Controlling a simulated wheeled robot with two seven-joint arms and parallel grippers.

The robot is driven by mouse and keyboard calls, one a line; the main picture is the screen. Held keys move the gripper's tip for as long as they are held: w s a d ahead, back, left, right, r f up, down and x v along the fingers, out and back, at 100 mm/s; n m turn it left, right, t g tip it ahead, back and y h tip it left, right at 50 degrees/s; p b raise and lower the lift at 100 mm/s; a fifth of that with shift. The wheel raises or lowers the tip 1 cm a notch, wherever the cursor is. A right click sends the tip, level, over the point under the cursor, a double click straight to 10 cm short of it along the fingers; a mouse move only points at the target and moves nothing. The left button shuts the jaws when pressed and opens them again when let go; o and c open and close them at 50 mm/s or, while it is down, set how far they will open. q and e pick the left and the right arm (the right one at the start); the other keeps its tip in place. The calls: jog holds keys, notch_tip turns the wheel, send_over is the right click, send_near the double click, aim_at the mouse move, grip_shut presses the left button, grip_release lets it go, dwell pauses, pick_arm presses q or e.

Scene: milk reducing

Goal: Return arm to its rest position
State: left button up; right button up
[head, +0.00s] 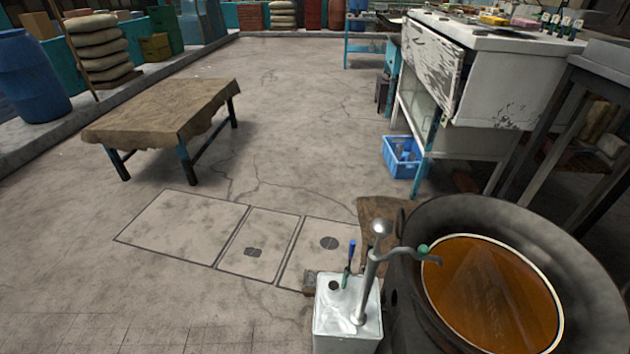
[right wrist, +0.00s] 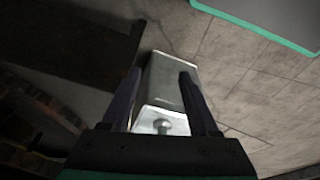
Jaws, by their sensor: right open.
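My right gripper (right wrist: 159,76) shows in the right wrist view with its two dark fingers apart. A pale metal box (right wrist: 166,88) with a round knob shows between and beyond the fingers; I cannot tell how far away it is. No gripper shows in the head view, and my left gripper is in neither view. The head view shows a white metal box (head: 346,335) with a grey tap post at the bottom centre. Beside it stands a large dark pan (head: 590,285) holding orange-brown liquid (head: 490,295).
A low table (head: 165,105) with a brown cloth stands at the left. A worn white cabinet (head: 500,75) and a blue crate (head: 402,157) stand at the right. A blue barrel (head: 30,75) and stacked sacks (head: 98,48) line the left wall. The middle floor is clear.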

pick_arm(q)
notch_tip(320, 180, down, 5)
jog(key=b, duration=0.4)
pick_arm(e)
jog(key=s+d+f+g, duration=0.1)
jog(key=s+d+f, duration=0.2)
jog(key=s+f, duration=1.35)
pick_arm(q)
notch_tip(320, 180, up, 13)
jog(key=p, duration=1.3)
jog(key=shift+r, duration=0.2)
pick_arm(e)
notch_tip(320, 180, up, 12)
jog(key=shift+w, duration=0.25)
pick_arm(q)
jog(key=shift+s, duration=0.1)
pick_arm(e)
jog(key=shift+a, duration=0.1)
